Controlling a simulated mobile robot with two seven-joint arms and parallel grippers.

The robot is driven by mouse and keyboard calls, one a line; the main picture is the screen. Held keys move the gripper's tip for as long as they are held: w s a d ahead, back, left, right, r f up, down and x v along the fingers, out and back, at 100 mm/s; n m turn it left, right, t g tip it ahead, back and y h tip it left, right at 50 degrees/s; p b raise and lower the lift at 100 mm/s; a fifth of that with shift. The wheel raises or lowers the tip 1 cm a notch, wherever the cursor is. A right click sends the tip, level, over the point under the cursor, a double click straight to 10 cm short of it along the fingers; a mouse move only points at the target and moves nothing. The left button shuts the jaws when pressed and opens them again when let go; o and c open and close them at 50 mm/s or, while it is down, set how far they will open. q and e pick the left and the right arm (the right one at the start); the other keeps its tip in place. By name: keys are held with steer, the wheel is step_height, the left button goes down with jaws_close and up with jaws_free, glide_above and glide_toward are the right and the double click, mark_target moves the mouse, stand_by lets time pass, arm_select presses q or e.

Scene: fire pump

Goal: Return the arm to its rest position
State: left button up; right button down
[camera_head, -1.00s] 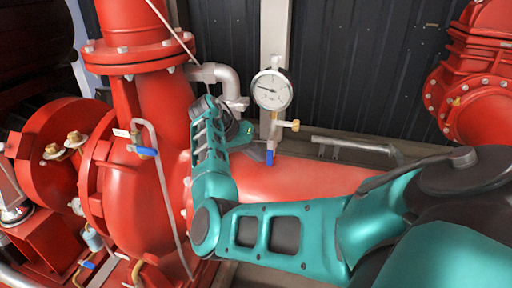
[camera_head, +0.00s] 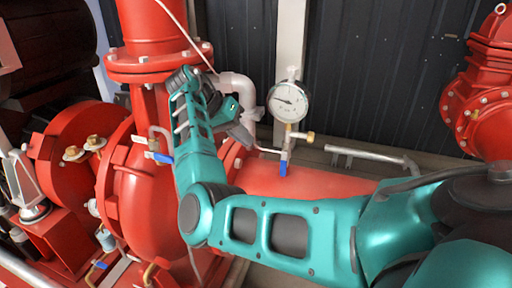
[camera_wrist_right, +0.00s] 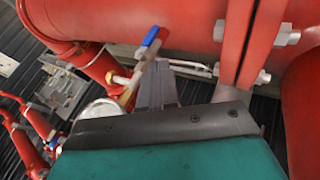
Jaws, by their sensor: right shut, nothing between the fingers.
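My right arm (camera_head: 285,235) is teal and reaches in from the right, bending up at the elbow in the head view. Its gripper (camera_head: 246,143) is shut and empty, just left of the pressure gauge (camera_head: 289,101) and in front of the red pump piping. In the right wrist view the grey gripper (camera_wrist_right: 157,82) points toward a red pipe, near a blue valve lever (camera_wrist_right: 150,37). The white gauge shows partly there too, left of the gripper (camera_wrist_right: 101,109). My left gripper is not in view.
The red pump casing (camera_head: 140,205) and vertical flanged pipe (camera_head: 152,62) stand close on the left. A valve with a blue handle (camera_head: 283,168) hangs below the gauge. A red flanged valve body (camera_head: 490,90) is at far right. Dark corrugated wall (camera_head: 375,75) stands behind.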

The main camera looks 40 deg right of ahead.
steer(key=shift+w+a+r, duration=0.2)
steer(key=shift+a+r, duration=0.2)
steer(key=shift+r, duration=0.2)
steer(key=shift+f, duration=0.1)
steer(key=s+f+n+t, duration=0.5)
steer(key=s+f, duration=0.5)
steer(key=f, duration=0.5)
steer(key=s+a+f+n+t+y, duration=0.25)
steer(key=s+a+n+y, duration=0.6)
steer(key=s+a, duration=1)
steer(key=w+a+f+n+t, duration=0.2)
steer(key=w+a+f+t, duration=0.1)
steer(key=w+f+t, duration=0.4)
steer(key=shift+w+a+f, duration=0.25)
steer(key=shift+w+f, duration=0.55)
steer(key=shift+f, duration=0.7)
